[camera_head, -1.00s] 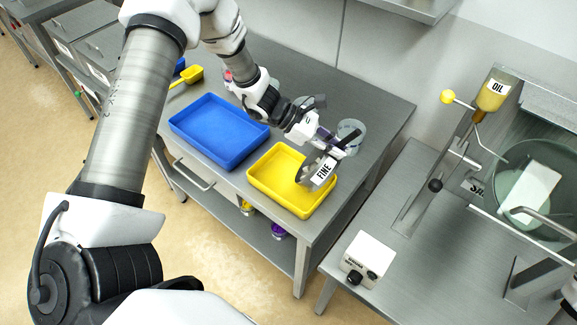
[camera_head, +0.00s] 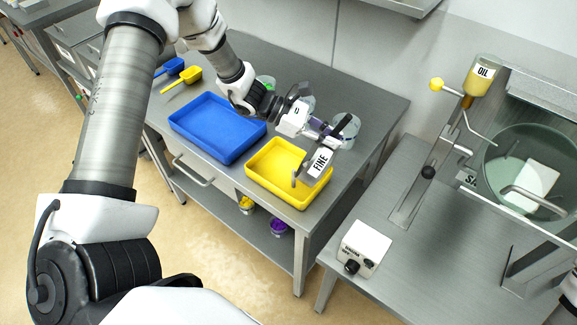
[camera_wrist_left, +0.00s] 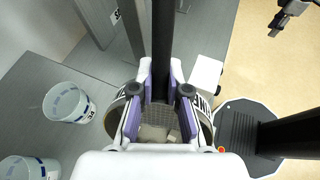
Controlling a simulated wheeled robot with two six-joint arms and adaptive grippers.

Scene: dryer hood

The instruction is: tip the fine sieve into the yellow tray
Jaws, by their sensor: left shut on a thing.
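My left gripper (camera_head: 328,137) is shut on the fine sieve's (camera_head: 318,163) black handle, which also shows between the fingers (camera_wrist_left: 159,115) in the left wrist view. The sieve carries a white FINE label and hangs tilted above the right part of the yellow tray (camera_head: 252,180). Its mesh shows in the left wrist view (camera_wrist_left: 150,118) with pale pieces against it; I cannot tell how they lie. The visible tray floor looks bare. My right gripper (camera_wrist_left: 284,20) shows small at the upper right of the left wrist view, its jaws unclear.
A blue tray (camera_head: 183,128) stands left of the yellow one. A blue scoop (camera_head: 172,66), a yellow scoop (camera_head: 190,77) and clear tubs (camera_head: 347,122) stand behind. At the right are an oil dispenser (camera_head: 480,78), a control box (camera_head: 363,247) and a hood with a round bowl (camera_head: 500,180).

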